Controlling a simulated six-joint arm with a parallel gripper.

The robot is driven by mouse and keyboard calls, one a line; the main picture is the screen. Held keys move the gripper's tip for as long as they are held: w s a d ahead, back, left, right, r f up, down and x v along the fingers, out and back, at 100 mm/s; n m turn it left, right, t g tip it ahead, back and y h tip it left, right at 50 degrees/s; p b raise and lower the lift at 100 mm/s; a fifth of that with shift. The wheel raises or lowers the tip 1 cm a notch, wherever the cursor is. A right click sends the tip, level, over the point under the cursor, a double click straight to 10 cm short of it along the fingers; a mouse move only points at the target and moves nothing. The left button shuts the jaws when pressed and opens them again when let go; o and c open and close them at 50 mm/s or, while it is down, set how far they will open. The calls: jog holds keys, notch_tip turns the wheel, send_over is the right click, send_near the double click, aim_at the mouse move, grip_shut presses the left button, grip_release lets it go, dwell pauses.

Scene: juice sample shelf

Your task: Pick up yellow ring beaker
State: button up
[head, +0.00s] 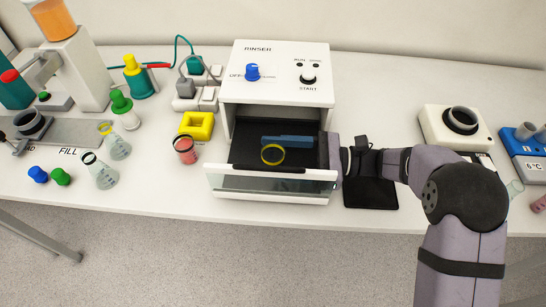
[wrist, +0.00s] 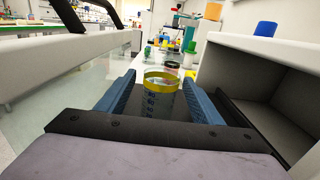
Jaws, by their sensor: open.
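The yellow ring beaker (head: 272,156) is clear glass with a yellow band at its rim. It stands inside the pulled-out drawer (head: 270,187) of the white rinser (head: 282,75). My gripper (wrist: 160,84) reaches into the drawer from the right, with its blue fingers apart. In the wrist view the beaker (wrist: 161,98) stands upright between the two fingers, with dark markings on its glass. In the head view one blue finger shows just behind the beaker; the other is hidden by the drawer front. I cannot tell whether either finger touches the glass.
The drawer's glass front and dark handle bar lie close before my gripper; the rinser's body rises behind. A beaker of red liquid (head: 185,151) and a yellow square holder (head: 197,125) stand left of the rinser. A black mat (head: 370,190) lies under my arm.

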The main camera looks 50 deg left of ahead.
jog(key=shift+p+x, duration=0.7)
jog(key=shift+x, duration=1.4)
jog(key=shift+r, duration=0.1)
jog(key=c, duration=1.2)
